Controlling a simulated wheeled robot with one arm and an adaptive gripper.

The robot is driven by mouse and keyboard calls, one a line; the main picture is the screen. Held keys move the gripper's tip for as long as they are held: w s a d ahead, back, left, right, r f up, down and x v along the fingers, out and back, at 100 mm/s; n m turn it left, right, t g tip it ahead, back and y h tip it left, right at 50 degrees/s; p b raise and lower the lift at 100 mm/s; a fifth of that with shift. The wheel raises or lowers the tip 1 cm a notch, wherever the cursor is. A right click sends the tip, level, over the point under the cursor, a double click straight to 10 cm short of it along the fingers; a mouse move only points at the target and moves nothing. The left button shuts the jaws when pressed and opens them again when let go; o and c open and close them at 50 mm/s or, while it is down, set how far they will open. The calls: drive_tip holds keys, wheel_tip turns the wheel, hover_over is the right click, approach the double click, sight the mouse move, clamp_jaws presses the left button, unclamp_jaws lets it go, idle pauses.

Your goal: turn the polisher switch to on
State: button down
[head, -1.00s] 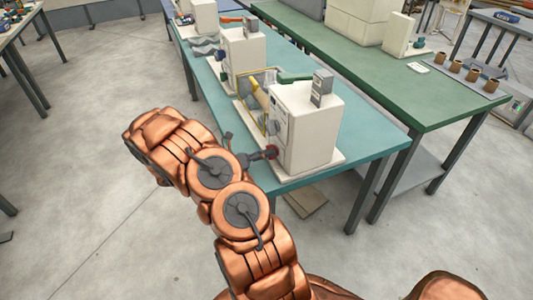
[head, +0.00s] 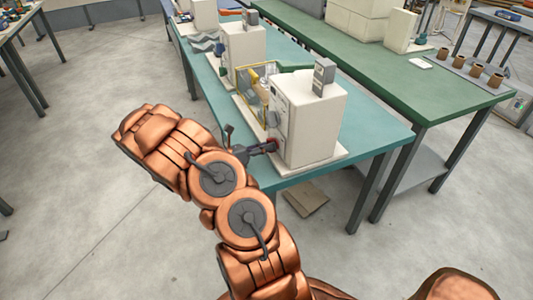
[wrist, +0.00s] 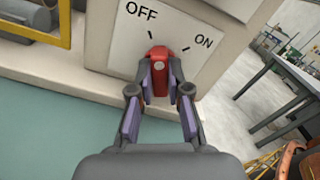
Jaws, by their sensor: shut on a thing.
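The polisher (head: 306,122) is a cream box on the near end of the teal bench. In the wrist view its front panel (wrist: 172,35) carries the words OFF at left and ON at right, each with a tick mark. Below them is the red switch (wrist: 158,55), its tip pointing up between the two marks, seemingly nearer OFF. My gripper (wrist: 160,90) is shut on the red switch, with a purple-padded finger on each side. In the head view my gripper (head: 268,147) reaches the polisher's left face, and the switch is mostly hidden there.
The teal bench (head: 375,137) has a clear strip right of the polisher. A yellow frame (head: 243,88) and another cream machine (head: 242,50) stand behind it. A green bench (head: 420,90) runs along the right. A flat brown piece (head: 306,200) lies on the floor below.

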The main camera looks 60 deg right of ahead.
drive_tip(key=m+b, duration=0.4)
drive_tip(key=b, duration=0.1)
drive_tip(key=m+b, duration=0.2)
drive_tip(key=b, duration=0.1)
drive_tip(key=shift+f+m, duration=0.3)
drive_tip(key=m+b, duration=0.4)
drive_tip(key=shift+r+b, duration=0.1)
drive_tip(key=shift+b, duration=0.3)
drive_tip(key=shift+r+m+b, duration=0.15)
drive_tip(key=shift+m+b, duration=0.9)
drive_tip(key=shift+m, duration=0.05)
drive_tip(key=c, duration=1.1)
unclamp_jaws()
drive_tip(key=v, duration=1.2)
